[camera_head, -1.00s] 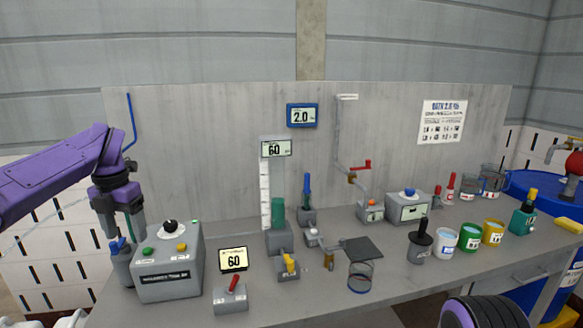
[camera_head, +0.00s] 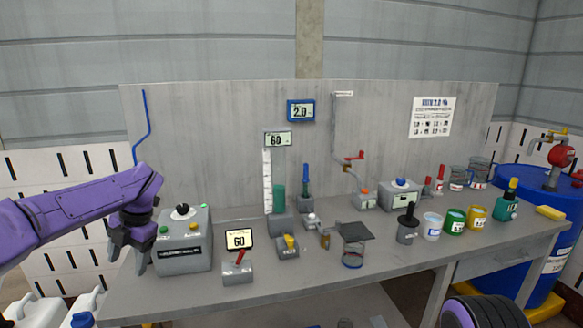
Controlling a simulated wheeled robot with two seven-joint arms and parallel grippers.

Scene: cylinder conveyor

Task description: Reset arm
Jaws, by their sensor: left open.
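My left arm is purple and comes in from the left. Its dark left gripper (camera_head: 128,262) points down beside the left end of the bench, with its fingers apart and nothing seen between them. It is just left of the grey control box (camera_head: 183,256), which has a black knob and green and yellow buttons. I cannot tell whether the gripper touches the box. My right gripper is not in view.
White jugs (camera_head: 84,305) stand low at left. A blue drum (camera_head: 530,210) stands at right.

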